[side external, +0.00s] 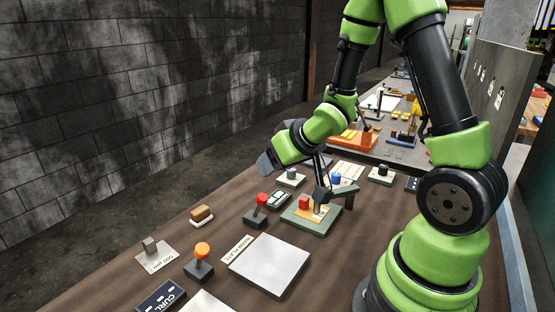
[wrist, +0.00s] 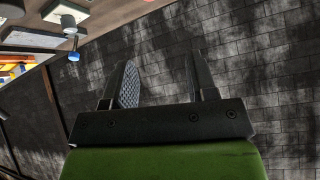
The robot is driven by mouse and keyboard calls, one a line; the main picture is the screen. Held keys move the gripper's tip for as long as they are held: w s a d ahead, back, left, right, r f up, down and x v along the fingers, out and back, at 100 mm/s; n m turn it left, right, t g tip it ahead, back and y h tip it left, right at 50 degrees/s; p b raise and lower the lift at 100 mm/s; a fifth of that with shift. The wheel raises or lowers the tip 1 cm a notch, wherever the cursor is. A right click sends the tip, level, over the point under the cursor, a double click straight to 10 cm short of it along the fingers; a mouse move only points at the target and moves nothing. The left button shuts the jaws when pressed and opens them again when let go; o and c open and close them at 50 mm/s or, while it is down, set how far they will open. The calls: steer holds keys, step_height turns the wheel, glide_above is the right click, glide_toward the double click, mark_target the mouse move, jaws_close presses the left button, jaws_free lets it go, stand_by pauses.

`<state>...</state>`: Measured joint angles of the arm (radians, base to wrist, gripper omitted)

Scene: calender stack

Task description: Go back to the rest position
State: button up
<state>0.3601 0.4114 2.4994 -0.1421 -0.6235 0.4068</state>
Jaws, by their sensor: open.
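My gripper (wrist: 158,65) is open in the wrist view, with its two dark fingers apart and nothing between them. A textured grey pad shows beside the left finger. Behind the fingers is only the block wall. In the side view the end of my arm, a grey part (side external: 267,161), hangs above the table and leans down and left. The fingers themselves are hard to make out there.
A block wall (side external: 150,100) stands behind at left. A grey panel (side external: 500,80) stands at right.

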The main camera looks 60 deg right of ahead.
steer(key=shift+r, duration=0.3)
steer(key=s+a+r+g+y, duration=0.1)
steer(key=s+a+r+y, duration=0.2)
steer(key=s+a+r, duration=0.8)
steer(key=s+r, duration=0.3)
steer(key=s, duration=0.1)
steer(key=shift+s+a+m+g, duration=0.2)
steer(key=shift+m+g, duration=0.1)
steer(key=shift+m, duration=0.1)
